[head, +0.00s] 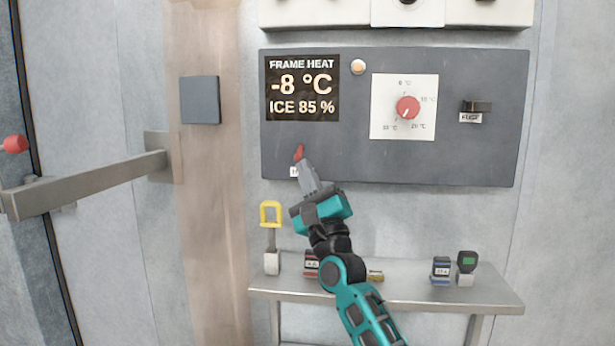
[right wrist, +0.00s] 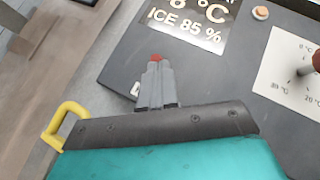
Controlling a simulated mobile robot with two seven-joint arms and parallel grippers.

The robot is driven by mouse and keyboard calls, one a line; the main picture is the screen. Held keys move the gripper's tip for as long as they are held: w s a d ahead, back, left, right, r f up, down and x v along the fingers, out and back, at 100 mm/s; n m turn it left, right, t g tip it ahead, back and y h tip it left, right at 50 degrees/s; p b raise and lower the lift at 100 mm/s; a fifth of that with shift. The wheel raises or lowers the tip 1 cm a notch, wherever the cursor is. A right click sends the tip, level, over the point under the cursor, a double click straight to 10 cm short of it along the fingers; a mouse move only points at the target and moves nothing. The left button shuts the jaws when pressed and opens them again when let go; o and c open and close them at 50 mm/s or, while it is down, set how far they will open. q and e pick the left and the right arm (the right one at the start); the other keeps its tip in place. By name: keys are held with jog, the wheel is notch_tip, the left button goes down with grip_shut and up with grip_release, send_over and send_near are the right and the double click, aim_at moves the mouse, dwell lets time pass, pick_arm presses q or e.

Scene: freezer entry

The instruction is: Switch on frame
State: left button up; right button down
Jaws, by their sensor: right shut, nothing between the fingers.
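A dark control panel (head: 350,160) hangs on the wall, with a display (head: 302,88) reading FRAME HEAT, -8 °C, ICE 85 %. A red switch lever (head: 298,151) sits below the display, with a white label (head: 293,171) mostly hidden by my gripper. My right gripper (head: 304,165) is shut and empty, its fingertips at the red lever; I cannot tell whether they touch. In the right wrist view the red lever (right wrist: 155,57) shows just beyond the closed fingertips (right wrist: 157,72). My left gripper is not in view.
A red dial (head: 408,107), a round lamp (head: 358,67) and a black FUSE switch (head: 477,106) are on the panel. Below is a metal shelf (head: 420,296) with a yellow-handled tool (head: 271,215) and small items. A door handle bar (head: 95,187) juts out at left.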

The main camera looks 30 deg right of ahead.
pick_arm(q)
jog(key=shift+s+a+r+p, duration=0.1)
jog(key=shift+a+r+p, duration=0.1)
jog(key=shift+p, duration=0.15)
pick_arm(e)
jog(key=shift+s+a+r, duration=0.15)
jog(key=shift+s+r, duration=0.05)
jog(key=shift+r, duration=0.3)
pick_arm(q)
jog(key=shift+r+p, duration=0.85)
jog(key=shift+p, duration=0.1)
pick_arm(e)
jog(key=r, duration=0.3)
jog(key=shift+s+a, duration=0.3)
jog(key=shift+s, duration=0.05)
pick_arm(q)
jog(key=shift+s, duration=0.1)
pick_arm(e)
jog(key=shift+f, duration=0.1)
